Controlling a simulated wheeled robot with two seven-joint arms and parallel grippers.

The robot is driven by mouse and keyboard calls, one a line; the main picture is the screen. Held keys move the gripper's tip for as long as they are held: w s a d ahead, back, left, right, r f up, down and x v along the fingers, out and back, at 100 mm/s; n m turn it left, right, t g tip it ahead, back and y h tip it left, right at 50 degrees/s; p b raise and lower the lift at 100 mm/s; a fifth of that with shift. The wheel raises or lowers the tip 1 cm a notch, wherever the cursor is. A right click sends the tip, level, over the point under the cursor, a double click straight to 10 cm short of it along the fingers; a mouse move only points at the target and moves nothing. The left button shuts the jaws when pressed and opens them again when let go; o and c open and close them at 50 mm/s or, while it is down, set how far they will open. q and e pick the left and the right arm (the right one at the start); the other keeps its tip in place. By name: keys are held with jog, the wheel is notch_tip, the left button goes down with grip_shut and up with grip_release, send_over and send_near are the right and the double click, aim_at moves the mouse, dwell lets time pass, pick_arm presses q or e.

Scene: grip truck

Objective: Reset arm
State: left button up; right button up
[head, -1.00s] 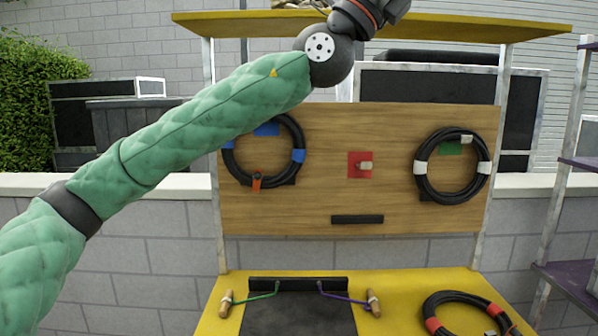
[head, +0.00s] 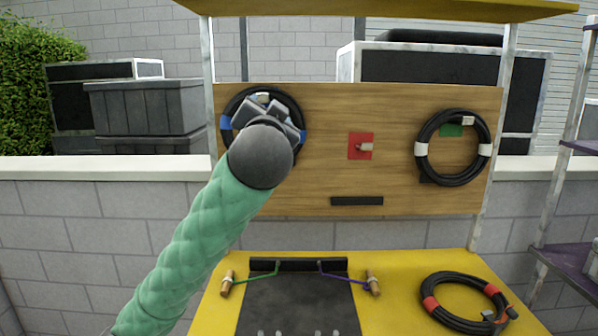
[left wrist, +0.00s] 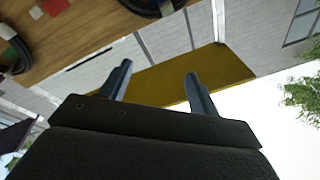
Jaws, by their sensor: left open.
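My left arm rises from the lower left in the head view, and my left gripper (head: 265,105) appears in front of the blue-taped black cable coil (head: 227,122) on the wooden board. The wrist hides the coil's lower part. In the left wrist view the two fingers (left wrist: 160,82) stand wide apart with nothing between them. I cannot tell how far the gripper is from the coil or board. My right gripper is not in view.
A white-taped coil (head: 421,149) and a red plate with a peg (head: 360,146) are on the wooden board (head: 330,180). A red-taped coil (head: 430,303) lies on the yellow table (head: 400,270). Two wooden handles with cords (head: 227,284) (head: 373,283) flank a dark mat (head: 290,305).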

pick_arm(q)
jog(key=s+a+f+n+g+h, duration=0.1)
jog(key=s+a+f+g, duration=0.25)
jog(key=f, duration=1.15)
jog(key=s+a+f+n+g, duration=0.15)
jog(key=s+f+g, duration=0.25)
jog(key=f, duration=1.2)
jog(key=s+a+f+n+g+h, duration=0.1)
jog(key=s+a+f+g, duration=0.25)
jog(key=f, duration=1.15)
jog(key=s+a+f+n+g, duration=0.1)
jog(key=s+f+g, duration=0.6)
jog(key=s+f, duration=2)
jog(key=s, duration=0.3)
jog(key=shift+s+a+f, duration=0.3)
jog(key=shift+a, duration=0.1)
jog(key=shift+d, duration=0.1)
